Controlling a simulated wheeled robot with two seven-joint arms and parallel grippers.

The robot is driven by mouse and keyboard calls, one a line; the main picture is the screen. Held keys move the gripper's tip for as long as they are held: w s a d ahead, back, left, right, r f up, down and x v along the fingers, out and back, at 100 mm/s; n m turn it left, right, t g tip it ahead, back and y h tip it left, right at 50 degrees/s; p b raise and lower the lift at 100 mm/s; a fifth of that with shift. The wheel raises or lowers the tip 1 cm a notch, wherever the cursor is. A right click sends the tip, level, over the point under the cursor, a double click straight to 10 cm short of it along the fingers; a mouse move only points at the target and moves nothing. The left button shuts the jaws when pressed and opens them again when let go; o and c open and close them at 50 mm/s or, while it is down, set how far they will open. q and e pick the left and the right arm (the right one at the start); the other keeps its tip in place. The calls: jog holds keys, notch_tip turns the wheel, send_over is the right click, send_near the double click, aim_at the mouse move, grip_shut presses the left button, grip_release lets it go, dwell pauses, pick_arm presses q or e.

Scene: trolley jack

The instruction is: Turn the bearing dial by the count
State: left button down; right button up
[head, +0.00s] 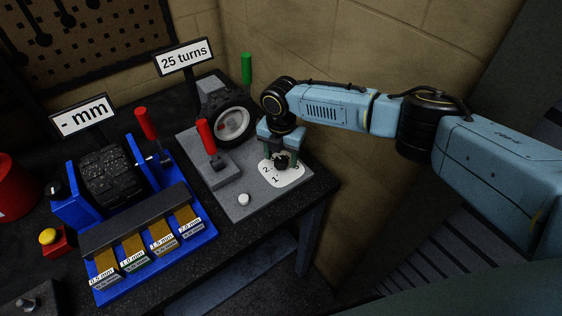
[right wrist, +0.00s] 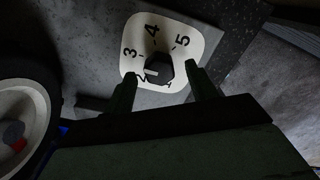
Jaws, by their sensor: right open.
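The bearing dial is a black knob (right wrist: 160,68) on a white plate (right wrist: 188,28) marked with numbers; 3, 4 and 5 read clearly in the right wrist view. In the head view the plate (head: 290,179) lies on the grey panel's right part, with 1 and 2 showing. My right gripper (head: 281,160) is above the dial, pointing down. In the right wrist view its open fingers (right wrist: 160,82) stand on either side of the knob, apparently without gripping it. Which number the knob points to, I cannot tell. My left gripper is out of view.
A sign (head: 184,58) reads "25 turns" behind a wheel (head: 232,123). A red-handled lever (head: 207,136) and a white button (head: 243,199) are on the grey panel (head: 265,205). A blue rack (head: 203,238) with several labelled slots stands left, beside a "- mm" sign (head: 83,117).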

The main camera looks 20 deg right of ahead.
jog(key=shift+f, duration=0.25)
jog(key=c, duration=1)
jog(key=shift+m, duration=0.3)
